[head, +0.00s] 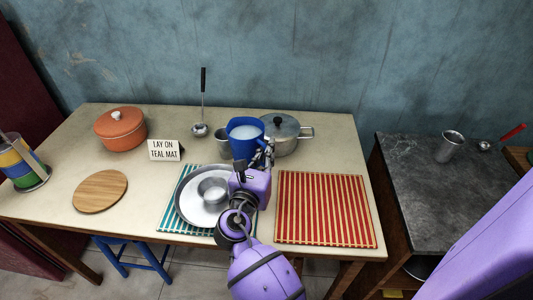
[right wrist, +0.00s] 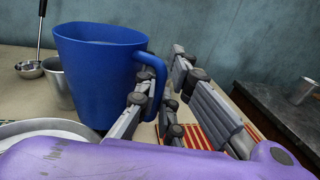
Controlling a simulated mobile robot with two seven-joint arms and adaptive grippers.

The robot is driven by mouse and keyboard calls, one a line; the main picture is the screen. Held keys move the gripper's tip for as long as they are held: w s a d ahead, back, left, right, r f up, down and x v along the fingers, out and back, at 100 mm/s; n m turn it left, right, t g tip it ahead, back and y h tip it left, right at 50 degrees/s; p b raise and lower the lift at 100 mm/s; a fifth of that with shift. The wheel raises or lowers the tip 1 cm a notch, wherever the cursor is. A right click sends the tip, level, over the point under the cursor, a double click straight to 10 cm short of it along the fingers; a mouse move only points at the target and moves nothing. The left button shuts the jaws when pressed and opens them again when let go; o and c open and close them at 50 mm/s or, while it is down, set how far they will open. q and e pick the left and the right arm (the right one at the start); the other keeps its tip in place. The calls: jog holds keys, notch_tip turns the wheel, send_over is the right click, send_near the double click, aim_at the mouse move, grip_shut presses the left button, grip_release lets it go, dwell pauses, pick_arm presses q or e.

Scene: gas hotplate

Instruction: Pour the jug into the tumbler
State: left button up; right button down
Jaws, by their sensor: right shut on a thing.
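The blue jug (head: 243,143) holds white liquid and stands near the table's middle, roughly upright. My right gripper (head: 264,158) is shut on its handle from the right. In the right wrist view the jug (right wrist: 98,75) fills the left half, and the fingers of my gripper (right wrist: 160,78) lie on both sides of the handle. A grey metal tumbler (head: 222,142) stands just left of the jug, partly hidden by it. It also shows in the right wrist view (right wrist: 59,88). I cannot tell whether the jug touches the table. My left gripper is out of view.
A lidded pot (head: 286,134) is close behind the jug. A pan (head: 188,205) with a metal bowl (head: 212,188) sits on a teal mat (head: 164,214). A ladle (head: 200,129) stands at the back. A red striped mat (head: 325,208) is bare. Another metal cup (head: 450,146) is on the right counter.

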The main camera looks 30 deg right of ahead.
aim_at(260, 141)
jog(key=r+p, duration=0.1)
jog(key=w+r+n+p, duration=0.1)
jog(key=r+p, duration=0.1)
jog(key=shift+w+a+g, duration=0.2)
jog(key=shift+g, duration=0.1)
jog(key=shift+w+a+r+n+g+y+p, duration=0.1)
jog(key=shift+w+r+n+g+y+p, duration=0.35)
jog(key=shift+p, duration=0.8)
jog(key=shift+f+n, duration=0.25)
jog(key=shift+r, duration=0.1)
jog(key=shift+r+p, duration=0.2)
jog(key=shift+p, duration=0.2)
jog(key=shift+w+a+r+n+t+y+p, duration=0.1)
jog(key=shift+r+n+t+y+p, duration=0.25)
jog(key=shift+p, duration=0.4)
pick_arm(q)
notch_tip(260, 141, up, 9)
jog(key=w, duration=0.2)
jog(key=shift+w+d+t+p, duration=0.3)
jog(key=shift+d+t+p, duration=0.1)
pick_arm(e)
jog(key=shift+w, duration=0.15)
